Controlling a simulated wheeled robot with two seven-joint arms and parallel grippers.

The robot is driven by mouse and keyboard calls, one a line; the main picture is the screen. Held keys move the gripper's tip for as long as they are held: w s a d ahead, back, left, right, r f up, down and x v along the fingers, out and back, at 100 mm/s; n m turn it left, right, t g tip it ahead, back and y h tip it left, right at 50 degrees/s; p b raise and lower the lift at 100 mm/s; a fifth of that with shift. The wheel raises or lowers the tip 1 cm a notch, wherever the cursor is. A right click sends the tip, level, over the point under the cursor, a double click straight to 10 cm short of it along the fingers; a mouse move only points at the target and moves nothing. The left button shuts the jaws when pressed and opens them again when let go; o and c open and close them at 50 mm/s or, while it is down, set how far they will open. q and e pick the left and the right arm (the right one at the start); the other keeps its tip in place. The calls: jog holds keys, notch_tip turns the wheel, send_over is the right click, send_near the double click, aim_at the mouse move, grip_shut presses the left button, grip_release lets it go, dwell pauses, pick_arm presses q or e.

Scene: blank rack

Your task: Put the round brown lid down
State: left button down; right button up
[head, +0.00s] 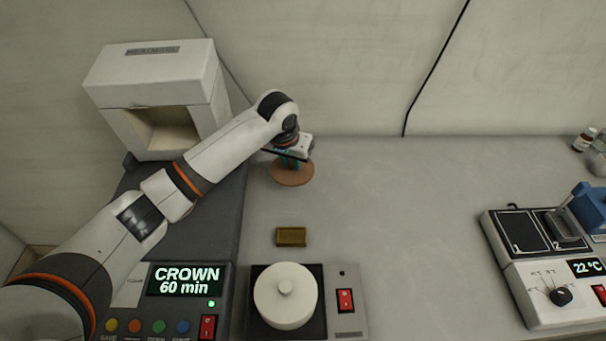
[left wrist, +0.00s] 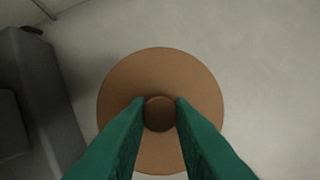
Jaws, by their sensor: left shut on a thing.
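The round brown lid (head: 292,174) is at the back of the grey table, right of the furnace-like white box. My left gripper (head: 294,160) is above it. In the left wrist view the lid (left wrist: 160,75) shows as a brown disc with a darker round knob (left wrist: 160,114) at its middle. The green fingertips of my left gripper (left wrist: 160,112) are shut on the knob from both sides. I cannot tell whether the lid touches the table or hangs just above it. My right gripper is not in view.
A white box with an open front (head: 150,90) stands at the back left, above a dark control unit (head: 190,240). A small yellow-brown block (head: 291,236) and a white round lidded pot (head: 285,296) are nearer. A two-plate device (head: 545,290) stands right. The table's middle (head: 410,220) is clear.

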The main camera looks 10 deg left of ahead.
aim_at(290, 174)
pick_arm(q)
notch_tip(290, 174, down, 6)
jog(key=shift+f, duration=0.25)
jog(key=c, duration=1.3)
grip_release()
jog(key=shift+f, duration=0.15)
jog(key=v, duration=1.2)
